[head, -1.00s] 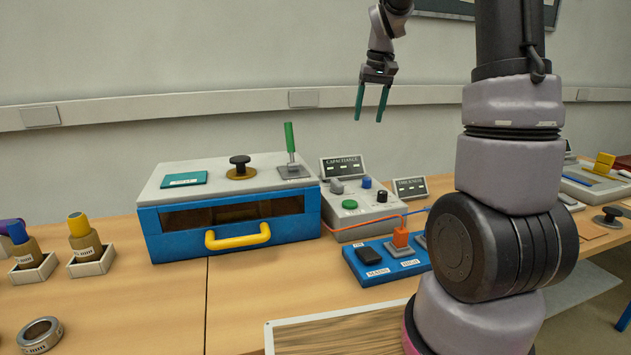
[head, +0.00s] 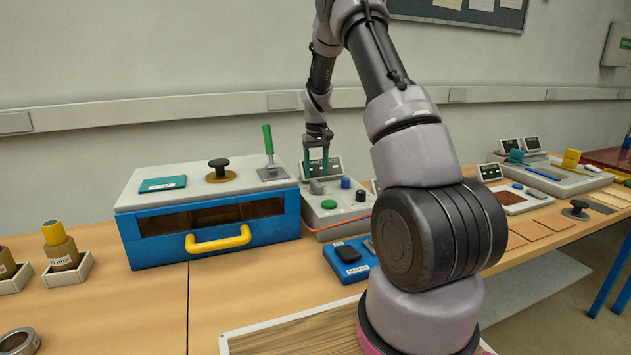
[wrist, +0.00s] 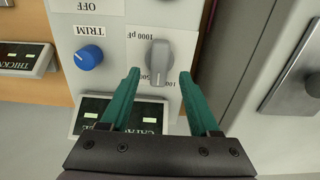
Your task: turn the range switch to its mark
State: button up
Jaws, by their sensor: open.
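The range switch is a grey bar knob (wrist: 159,62) on the grey capacitance meter (wrist: 122,28). In the wrist view its bar runs nearly up and down the picture, among printed labels; "1000 pF" reads clearly and the others are partly covered. In the head view the knob (head: 317,187) is small, just below my gripper (head: 316,173). My gripper (wrist: 160,75) is open, its green fingers on either side of the knob's lower end, with a visible gap each side. Contact and exact height above the panel cannot be told.
A blue TRIM knob (wrist: 89,57) sits beside the switch, and a green button (head: 329,204) is nearby. The meter's display (wrist: 120,116) lies under my fingers. The blue-fronted box (head: 208,228) with a green-handled lever (head: 268,142) stands close at the left.

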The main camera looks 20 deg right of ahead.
aim_at(317, 183)
jog(key=shift+f, duration=1.8)
grip_shut()
